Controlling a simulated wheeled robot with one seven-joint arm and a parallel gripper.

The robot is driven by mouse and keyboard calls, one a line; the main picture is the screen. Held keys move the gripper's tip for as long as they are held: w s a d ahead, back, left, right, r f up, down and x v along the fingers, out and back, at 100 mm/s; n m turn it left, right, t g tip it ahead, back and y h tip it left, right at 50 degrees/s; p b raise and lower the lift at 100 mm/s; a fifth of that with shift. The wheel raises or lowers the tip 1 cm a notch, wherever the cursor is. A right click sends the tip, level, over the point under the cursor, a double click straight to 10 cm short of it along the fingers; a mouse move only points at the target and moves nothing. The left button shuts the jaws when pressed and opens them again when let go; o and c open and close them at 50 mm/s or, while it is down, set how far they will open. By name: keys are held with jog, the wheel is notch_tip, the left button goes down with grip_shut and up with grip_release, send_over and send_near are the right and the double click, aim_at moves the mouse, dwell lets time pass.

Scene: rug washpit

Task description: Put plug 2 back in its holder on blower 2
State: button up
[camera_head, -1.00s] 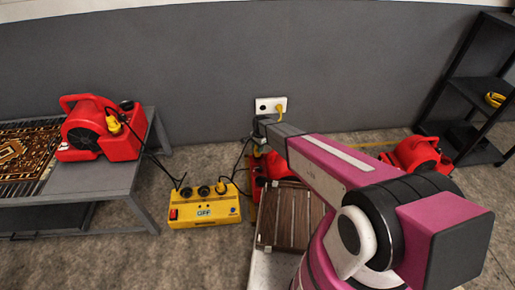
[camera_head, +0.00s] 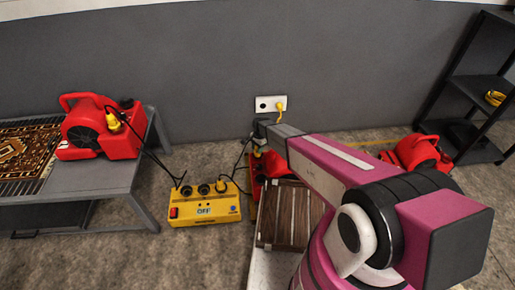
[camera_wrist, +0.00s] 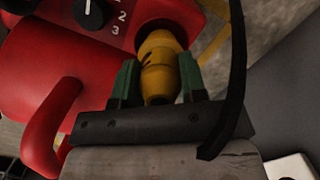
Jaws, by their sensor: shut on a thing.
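My gripper (camera_wrist: 158,80) has its green fingers on both sides of a yellow plug (camera_wrist: 160,68) and is shut on it. The plug's far end is at a round opening on a red blower (camera_wrist: 40,60), beside a black dial and the numbers 1, 2, 3. I cannot tell how deep the plug sits. In the head view this blower (camera_head: 276,166) stands low behind the wooden slatted box, partly hidden by my arm. No number label is readable on it. A black cable crosses the right side of the wrist view.
A yellow power box (camera_head: 205,209) reading OFF, with cables, stands on the floor at left. Another red blower (camera_head: 100,127) with a yellow plug sits on a grey table (camera_head: 95,180). A third blower (camera_head: 418,153) is at right near a black shelf (camera_head: 480,85). A wall outlet (camera_head: 270,104) holds a yellow plug.

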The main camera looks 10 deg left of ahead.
jog(key=shift+f, duration=0.75)
jog(key=o, duration=1)
jog(key=shift+o, duration=0.2)
jog(key=r, duration=0.7)
jog(key=w+r, duration=0.1)
jog(key=r, duration=0.2)
jog(key=shift+d+r, duration=0.35)
jog(key=shift+d, duration=0.05)
